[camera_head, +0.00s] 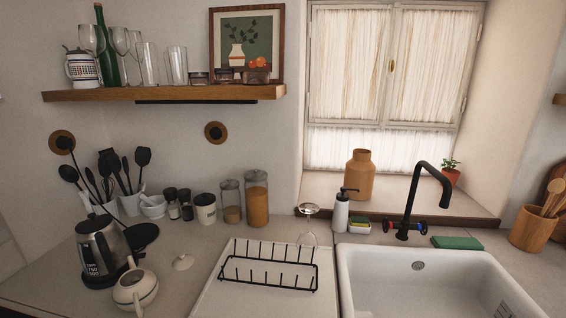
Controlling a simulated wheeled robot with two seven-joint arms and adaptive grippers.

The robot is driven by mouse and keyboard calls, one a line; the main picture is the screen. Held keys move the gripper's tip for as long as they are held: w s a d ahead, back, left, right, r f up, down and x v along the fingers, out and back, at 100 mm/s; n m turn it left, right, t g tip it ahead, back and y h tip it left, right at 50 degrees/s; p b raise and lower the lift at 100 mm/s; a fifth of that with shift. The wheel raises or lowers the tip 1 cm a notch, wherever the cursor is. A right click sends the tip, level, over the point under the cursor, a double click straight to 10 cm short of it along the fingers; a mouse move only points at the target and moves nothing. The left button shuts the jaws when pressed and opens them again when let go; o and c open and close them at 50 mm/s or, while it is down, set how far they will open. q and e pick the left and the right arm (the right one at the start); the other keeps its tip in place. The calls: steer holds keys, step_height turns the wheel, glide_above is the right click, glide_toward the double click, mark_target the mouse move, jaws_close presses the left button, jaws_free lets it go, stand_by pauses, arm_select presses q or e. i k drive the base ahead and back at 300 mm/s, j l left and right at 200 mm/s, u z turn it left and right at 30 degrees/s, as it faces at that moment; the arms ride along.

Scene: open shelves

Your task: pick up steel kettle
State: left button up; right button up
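The steel kettle (97,258) stands upright on the counter at the lower left. It has a shiny metal body with dark markings, and a black handle, lid and base. A round cream teapot (135,290) is close in front of it to the right and overlaps its lower right side in the view. Neither of my grippers is in view, so nothing of mine is seen touching the kettle.
A black dish rack (268,281) is on a white draining board right of the kettle, beside a white sink (357,277). Utensil holders (131,205) and jars (257,198) line the wall behind. A wooden shelf (170,95) hangs above.

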mark_target(104, 254)
steer(key=u, duration=1.4)
